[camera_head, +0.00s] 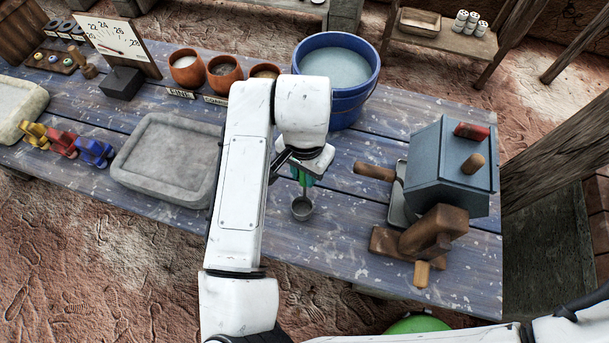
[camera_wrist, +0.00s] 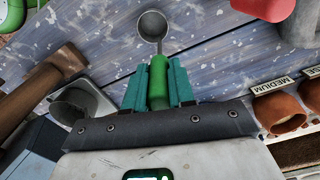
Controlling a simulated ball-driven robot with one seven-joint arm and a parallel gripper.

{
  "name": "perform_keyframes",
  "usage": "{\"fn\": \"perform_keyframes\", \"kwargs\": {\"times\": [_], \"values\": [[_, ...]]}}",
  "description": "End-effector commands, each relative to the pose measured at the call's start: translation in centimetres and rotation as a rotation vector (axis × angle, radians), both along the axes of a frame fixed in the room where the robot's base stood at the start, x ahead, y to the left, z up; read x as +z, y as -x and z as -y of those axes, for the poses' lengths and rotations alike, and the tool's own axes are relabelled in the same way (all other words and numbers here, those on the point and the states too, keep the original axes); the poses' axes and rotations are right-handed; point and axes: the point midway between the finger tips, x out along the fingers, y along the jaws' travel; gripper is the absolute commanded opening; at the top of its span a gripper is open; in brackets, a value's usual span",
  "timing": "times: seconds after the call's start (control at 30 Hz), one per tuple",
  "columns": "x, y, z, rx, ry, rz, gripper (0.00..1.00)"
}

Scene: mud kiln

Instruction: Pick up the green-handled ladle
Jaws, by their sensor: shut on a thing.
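The ladle has a green handle and a small grey metal bowl. In the head view its bowl (camera_head: 302,208) hangs below my gripper (camera_head: 303,172), over the middle of the blue plank table (camera_head: 330,240). In the wrist view the ladle's green handle (camera_wrist: 158,85) lies between the teal fingers of my gripper (camera_wrist: 157,82), which are shut on it. The bowl (camera_wrist: 152,26) sticks out past the fingertips. I cannot tell whether the bowl touches the table. My wrist hides the upper handle in the head view.
A blue bucket of water (camera_head: 364,95) stands just behind my gripper. A grey stone tray (camera_head: 170,160) lies to the left. A grey-blue box (camera_head: 450,170) and a wooden block tool (camera_head: 425,238) stand to the right. Clay pots (camera_head: 187,68) line the back.

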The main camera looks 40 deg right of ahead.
Motion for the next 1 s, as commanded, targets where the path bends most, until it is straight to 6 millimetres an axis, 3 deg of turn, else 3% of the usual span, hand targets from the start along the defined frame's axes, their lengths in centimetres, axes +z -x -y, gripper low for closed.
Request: {"fn": "perform_keyframes", "kwargs": {"times": [0.17,0.47,0.7,1.0], "values": [[2.2,0.0,0.0,-0.002,-0.001,0.004,0.00],[8.5,5.3,0.2,-0.006,-0.002,0.007,0.00],[10.8,10.7,0.3,-0.005,-0.003,0.003,0.00],[12.2,13.8,0.5,-0.002,0.000,0.001,0.00]]}}
